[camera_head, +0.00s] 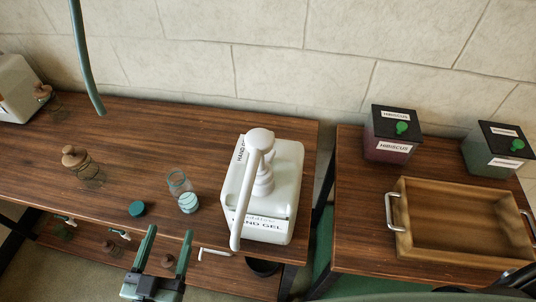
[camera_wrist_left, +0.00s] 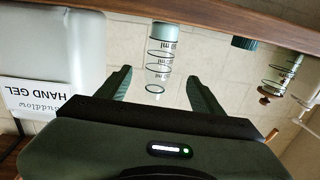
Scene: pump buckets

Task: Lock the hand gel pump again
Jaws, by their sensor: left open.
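The hand gel pump bottle (camera_head: 282,195) is a large white container standing upright near the front right end of the left table. Its white pump head (camera_head: 260,142) sits on top, with a long spout reaching towards the table's front edge. I cannot tell whether the pump is locked. My left gripper (camera_head: 168,234) is open and empty, in front of the table edge and left of the bottle, apart from it. In the left wrist view, the white bottle (camera_wrist_left: 68,55) shows at the left, beyond my open left gripper (camera_wrist_left: 158,72). My right gripper is not clearly visible.
A small glass jar with ml marks (camera_head: 181,190) stands left of the pump, with a green lid (camera_head: 137,209) nearby. A cork-topped jar (camera_head: 88,172) stands farther left. The right table holds a wooden tray (camera_head: 460,197) and two hibiscus-type boxes (camera_head: 390,145).

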